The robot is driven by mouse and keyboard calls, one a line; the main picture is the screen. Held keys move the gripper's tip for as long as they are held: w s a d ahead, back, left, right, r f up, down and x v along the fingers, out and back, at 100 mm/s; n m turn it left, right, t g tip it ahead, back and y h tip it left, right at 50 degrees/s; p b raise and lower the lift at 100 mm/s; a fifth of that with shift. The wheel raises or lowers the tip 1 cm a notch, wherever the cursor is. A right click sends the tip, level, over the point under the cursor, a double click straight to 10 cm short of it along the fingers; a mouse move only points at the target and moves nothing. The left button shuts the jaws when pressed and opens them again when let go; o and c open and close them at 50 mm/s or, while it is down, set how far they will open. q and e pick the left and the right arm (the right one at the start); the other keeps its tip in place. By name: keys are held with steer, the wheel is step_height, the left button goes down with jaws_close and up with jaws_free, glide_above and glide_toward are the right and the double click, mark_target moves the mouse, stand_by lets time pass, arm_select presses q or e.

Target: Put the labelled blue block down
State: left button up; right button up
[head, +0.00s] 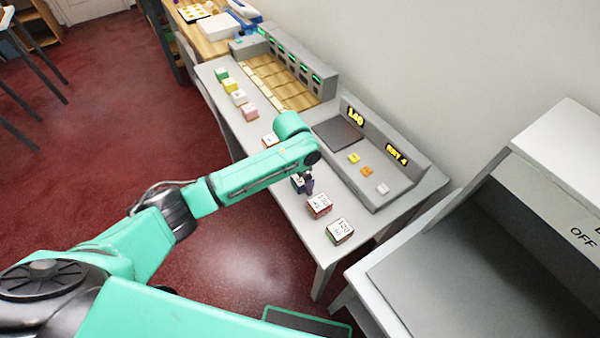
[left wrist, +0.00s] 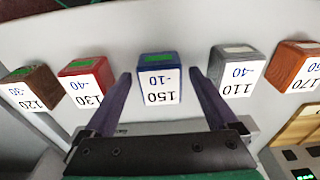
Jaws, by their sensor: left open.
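The blue block (left wrist: 159,85) has a white label reading 150 and -10 and a green patch on top. It stands on the grey counter (head: 288,206), in a row with other labelled blocks. My left gripper (head: 308,184) is open over it. In the left wrist view its two dark fingers stand on either side of the block, with a narrow gap showing at each side. In the head view the blue block (head: 297,186) is partly hidden by my left gripper and arm. My right gripper is not in view.
A red block (head: 318,206) and a brown block (head: 340,231) stand nearer; a grey block (left wrist: 235,72) and another brown block (left wrist: 294,66) stand on the other side. A grey console (head: 385,158) with small coloured buttons lies right. Small coloured blocks line the counter's far part.

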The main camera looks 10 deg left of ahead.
mark_target(297, 181)
arm_select(q)
step_height(297, 181, up, 12)
steer(key=a+b, duration=0.1)
steer(key=shift+s+f, duration=0.15)
steer(key=shift+s, duration=0.3)
